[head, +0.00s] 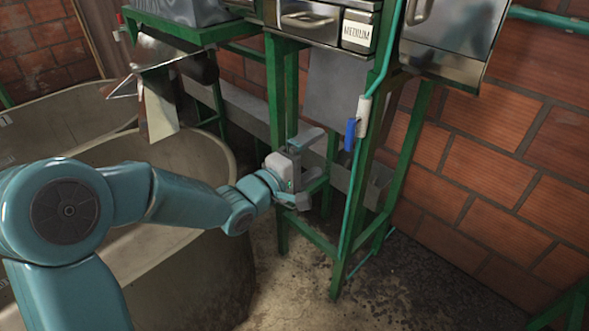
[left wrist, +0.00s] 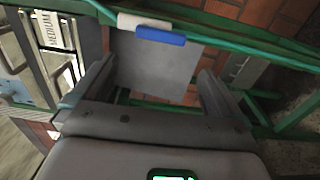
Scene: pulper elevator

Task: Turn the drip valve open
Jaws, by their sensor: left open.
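The drip valve has a blue handle (head: 350,134) and a white body (head: 363,116) on a thin green upright pipe. The handle hangs along the pipe's left side. In the left wrist view the blue handle (left wrist: 160,36) lies beyond and between my open fingers, beside the white body (left wrist: 143,20). My left gripper (head: 312,168) is open and empty, left of and below the valve in the head view. It is apart from the handle, with its fingers pointing toward the right. My right gripper is not in view.
Green frame legs (head: 275,100) stand close around my left gripper. A metal machine with a MEDIUM label (head: 357,33) is above. Large round tanks (head: 205,165) stand at the left, under my left arm. A brick wall (head: 490,140) is at the right.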

